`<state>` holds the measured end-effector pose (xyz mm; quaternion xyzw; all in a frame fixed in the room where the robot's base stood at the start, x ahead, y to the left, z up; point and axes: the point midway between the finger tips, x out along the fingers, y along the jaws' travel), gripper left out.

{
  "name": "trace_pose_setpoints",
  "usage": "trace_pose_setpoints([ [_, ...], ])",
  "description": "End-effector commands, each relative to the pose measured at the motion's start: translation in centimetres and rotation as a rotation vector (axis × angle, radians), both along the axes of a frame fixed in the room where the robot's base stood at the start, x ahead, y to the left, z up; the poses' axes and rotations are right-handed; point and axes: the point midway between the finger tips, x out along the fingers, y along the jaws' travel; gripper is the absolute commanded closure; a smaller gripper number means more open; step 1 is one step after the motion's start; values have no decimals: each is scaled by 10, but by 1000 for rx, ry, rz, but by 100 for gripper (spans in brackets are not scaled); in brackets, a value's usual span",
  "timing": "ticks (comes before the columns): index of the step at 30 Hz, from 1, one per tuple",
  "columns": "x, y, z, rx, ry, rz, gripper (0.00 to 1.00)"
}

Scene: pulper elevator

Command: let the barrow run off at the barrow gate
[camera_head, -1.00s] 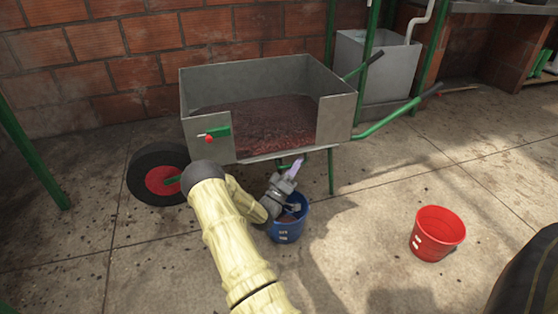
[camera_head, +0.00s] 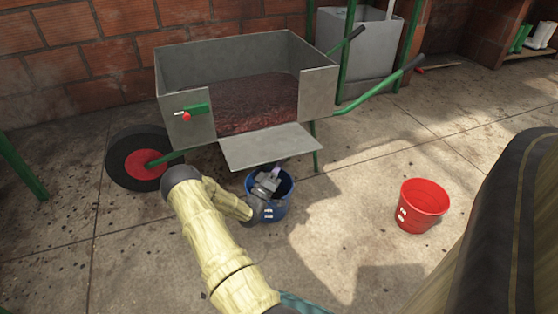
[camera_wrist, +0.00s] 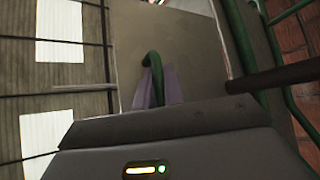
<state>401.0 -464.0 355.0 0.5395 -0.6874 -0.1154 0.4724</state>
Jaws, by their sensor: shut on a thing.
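The grey barrow (camera_head: 190,130) stands on the concrete floor with a dark red grainy load (camera_head: 255,103) inside. Its near side has an opening, and a flat grey gate plate (camera_head: 270,149) slopes outward from the opening's lower edge. A green latch piece with a red knob (camera_head: 186,116) sits on the panel left of the opening. My gripper (camera_head: 277,167) is beneath the plate, over the blue bucket (camera_head: 286,186). In the wrist view my gripper (camera_wrist: 155,90) is shut on a green hooked handle (camera_wrist: 153,58) against a grey plate. The bucket's inside is mostly hidden.
A red bucket (camera_head: 423,205) stands to the right on open floor. The barrow's wheel (camera_head: 139,160) is at left and its green handles (camera_head: 385,92) reach right. A brick wall (camera_head: 60,60) and a grey tank (camera_head: 357,38) stand behind.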

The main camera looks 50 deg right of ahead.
Motion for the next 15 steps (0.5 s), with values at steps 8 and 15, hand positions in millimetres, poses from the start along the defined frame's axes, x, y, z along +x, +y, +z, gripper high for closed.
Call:
trace_pose_setpoints([
  [8, 1, 1, 0, 0, 1, 2, 100],
  [15, 1, 1, 0, -2, 0, 1, 68],
])
